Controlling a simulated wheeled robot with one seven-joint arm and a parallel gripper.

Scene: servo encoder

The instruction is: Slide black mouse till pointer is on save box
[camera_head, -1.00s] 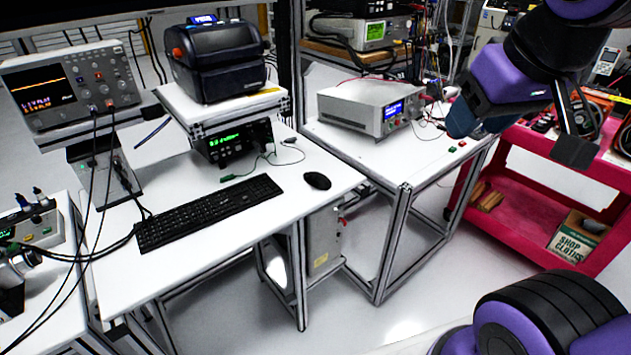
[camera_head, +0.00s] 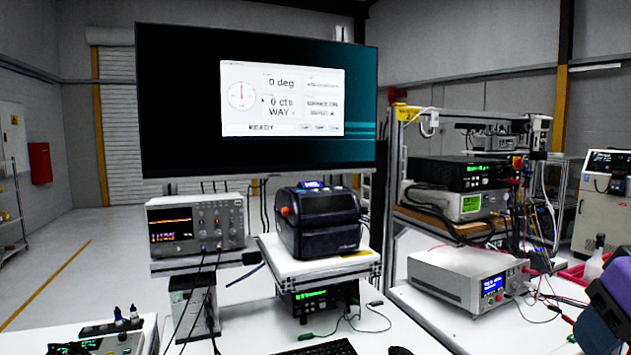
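The black mouse (camera_head: 400,350) shows only as a sliver at the bottom edge, on the white bench. The large monitor (camera_head: 180,100) stands above the bench with a light window (camera_head: 283,97) open on it. The window reads "0 deg" and "0 cts", with a dial at its left. A small dark pointer (camera_head: 263,100) seems to sit left of "0 cts". A row of small boxes (camera_head: 320,128) lies at the window's lower right; their labels are too small to read, so I cannot tell which is save. A purple part of my arm shows at the right edge; my gripper's fingers are out of view.
The black keyboard (camera_head: 318,348) is cut off at the bottom, left of the mouse. A black printer (camera_head: 318,222) sits on a raised white shelf behind it, with an oscilloscope (camera_head: 195,225) to the left. A grey power supply (camera_head: 450,277) stands on the right bench.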

